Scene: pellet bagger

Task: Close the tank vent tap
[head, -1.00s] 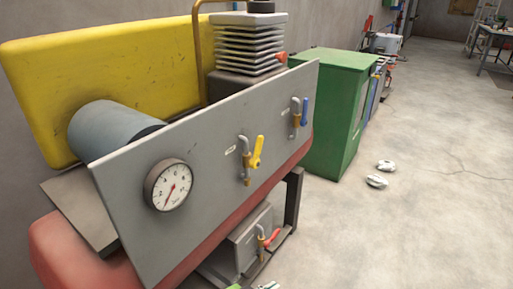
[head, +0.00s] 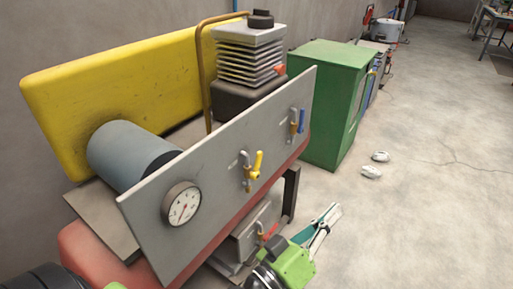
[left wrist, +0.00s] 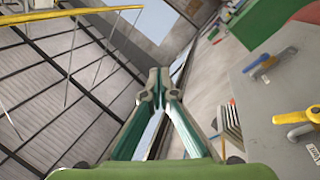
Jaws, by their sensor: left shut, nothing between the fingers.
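A grey panel (head: 150,215) carries a tap with a yellow lever (head: 257,165) and, farther along, one with a blue lever (head: 301,121). A tap with a red lever (head: 270,231) sits low, below the panel. I cannot read the labels to tell which is the tank vent tap. Both panel levers stand roughly upright in the head view. In the left wrist view the yellow lever (left wrist: 289,118) and blue lever (left wrist: 257,62) are at the right. My left gripper (head: 328,214) is shut and empty, in front of the panel and apart from the taps; its fingertips (left wrist: 160,84) meet in the left wrist view.
A round gauge (head: 181,203) is on the panel's near end. A finned compressor head (head: 250,56) and a yellow guard (head: 110,85) stand behind. A green cabinet (head: 325,100) stands beyond the panel. Two small pale objects (head: 371,171) lie on the floor.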

